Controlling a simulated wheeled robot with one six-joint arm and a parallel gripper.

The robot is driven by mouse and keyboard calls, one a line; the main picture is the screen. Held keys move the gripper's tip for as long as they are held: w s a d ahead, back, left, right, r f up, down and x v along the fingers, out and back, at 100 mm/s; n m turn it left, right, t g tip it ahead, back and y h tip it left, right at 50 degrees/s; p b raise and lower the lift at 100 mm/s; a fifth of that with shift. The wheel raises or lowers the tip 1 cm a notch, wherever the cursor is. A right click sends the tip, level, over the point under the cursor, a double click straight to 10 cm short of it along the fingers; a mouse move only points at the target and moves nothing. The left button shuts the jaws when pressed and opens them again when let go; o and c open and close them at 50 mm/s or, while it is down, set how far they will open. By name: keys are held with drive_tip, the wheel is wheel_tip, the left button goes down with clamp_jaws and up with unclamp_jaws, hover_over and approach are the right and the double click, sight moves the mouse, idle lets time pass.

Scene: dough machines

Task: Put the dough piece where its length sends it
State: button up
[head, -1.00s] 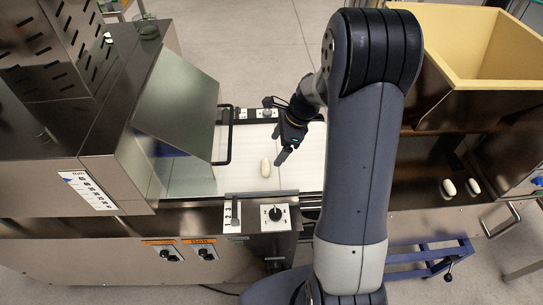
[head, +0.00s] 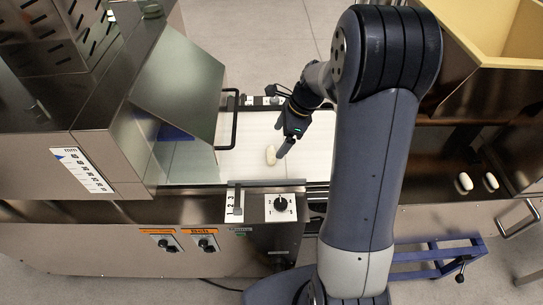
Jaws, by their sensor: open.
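A pale, elongated dough piece (head: 270,155) lies on the white belt (head: 240,133) between the machine at left and my arm. My gripper (head: 281,152) is just to the right of the dough piece, pointing down at the belt. It is open and nothing shows in its jaws. The fingers are small and partly dark in this view, and I cannot tell whether they touch the dough.
A millimetre scale (head: 84,169) is on the left machine's front. Its tilted clear guard (head: 180,100) and a black handle (head: 234,118) border the belt. Two dough pieces lie on the right machine, one of them here (head: 463,182). A yellow-lined hopper (head: 500,50) stands behind them.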

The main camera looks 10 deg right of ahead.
sight(273, 152)
drive_tip(key=shift+s+x, duration=0.2)
drive_tip(key=shift+x, duration=2.95)
drive_tip(key=shift+d, duration=0.15)
drive_tip(key=shift+c, duration=0.2)
drive_tip(key=c, duration=1.1)
